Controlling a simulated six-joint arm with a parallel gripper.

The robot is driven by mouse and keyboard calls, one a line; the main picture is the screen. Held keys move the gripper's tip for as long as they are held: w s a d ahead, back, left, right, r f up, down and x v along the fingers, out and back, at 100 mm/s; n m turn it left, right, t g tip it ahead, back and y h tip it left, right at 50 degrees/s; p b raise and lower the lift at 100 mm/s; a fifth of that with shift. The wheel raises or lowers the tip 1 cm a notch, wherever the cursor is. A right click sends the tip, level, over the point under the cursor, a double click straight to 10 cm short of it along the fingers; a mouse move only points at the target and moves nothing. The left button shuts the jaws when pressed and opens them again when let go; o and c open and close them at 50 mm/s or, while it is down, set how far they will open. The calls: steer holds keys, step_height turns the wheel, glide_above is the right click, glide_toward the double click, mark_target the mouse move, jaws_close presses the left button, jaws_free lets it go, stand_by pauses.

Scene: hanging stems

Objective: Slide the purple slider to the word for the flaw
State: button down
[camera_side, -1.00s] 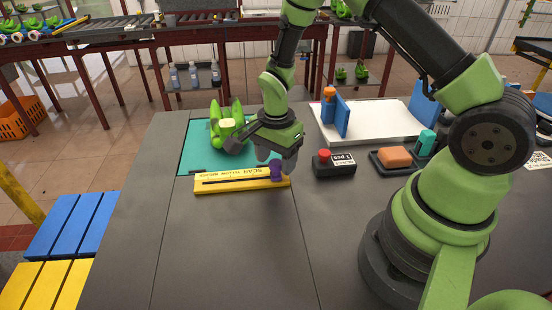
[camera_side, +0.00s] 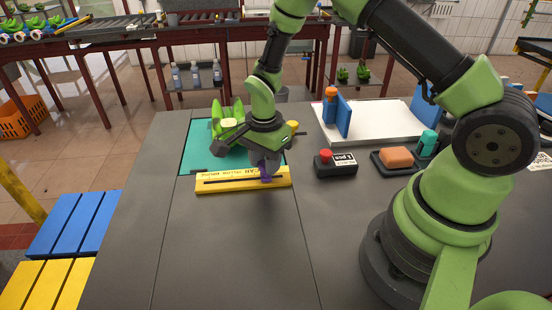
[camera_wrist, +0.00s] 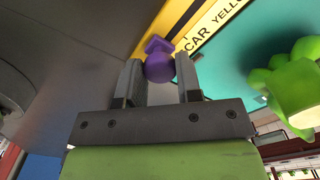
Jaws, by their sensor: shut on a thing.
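The purple slider (camera_side: 265,171) stands on the yellow slider bar (camera_side: 225,184), toward the bar's right end. My gripper (camera_side: 264,162) is over it with its fingers down around the knob. In the wrist view the purple slider (camera_wrist: 159,62) sits between the two fingertips of my gripper (camera_wrist: 160,75). Green bananas (camera_side: 222,120) lie on the teal mat (camera_side: 195,150) behind the bar, partly hidden by my gripper.
Right of the bar stands a black box with a red button (camera_side: 326,156). Beyond it are an orange sponge (camera_side: 397,156) in a dark tray and a white board (camera_side: 385,118) with a blue upright. The grey table in front of the bar is clear.

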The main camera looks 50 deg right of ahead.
steer(key=w+a, duration=0.9)
steer(key=shift+w, duration=0.1)
steer(key=shift+a, duration=0.1)
steer(key=c, duration=0.8)
jaws_free()
steer(key=shift+r, duration=0.1)
step_height(320, 180, up, 10)
steer(key=shift+f, duration=0.1)
